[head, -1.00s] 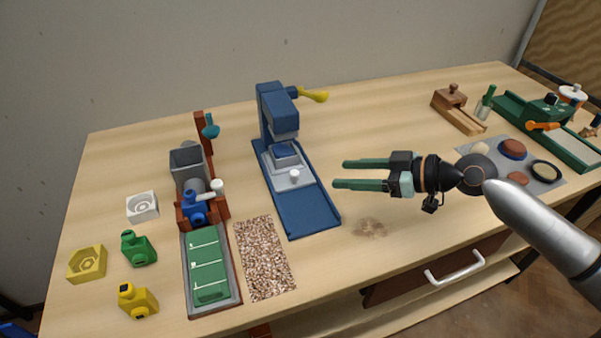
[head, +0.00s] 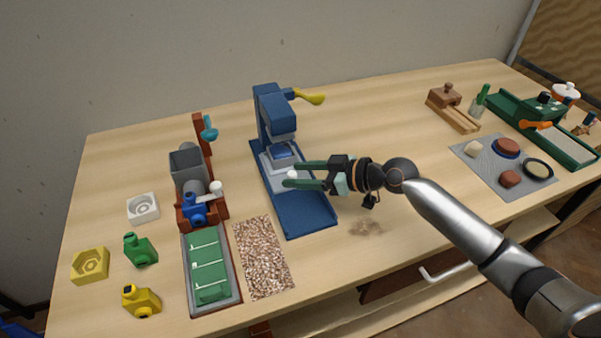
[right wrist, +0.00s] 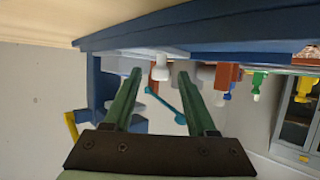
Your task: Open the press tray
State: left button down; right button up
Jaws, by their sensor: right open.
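The blue press (head: 272,108) with a yellow lever (head: 310,97) stands mid-table on a long blue base (head: 305,212). Its grey tray (head: 268,164) sits on the base under the press head, with a white knob (head: 291,175) at its front. My right gripper (head: 292,173) is open, its green fingers reaching in from the right, with the tips at the knob. In the right wrist view, a white knob (right wrist: 160,72) shows between the two spread fingertips (right wrist: 159,74); contact cannot be told. The fingers partly cover the tray. My left gripper is out of view.
Left of the press stand a grey hopper device (head: 188,165), a green tray (head: 209,268) and a speckled mat (head: 262,256). Yellow, green and white pieces lie further left. A grey mat (head: 480,160) and wooden box (head: 452,110) are at right.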

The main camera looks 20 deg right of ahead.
grip_shut()
dwell(1.3)
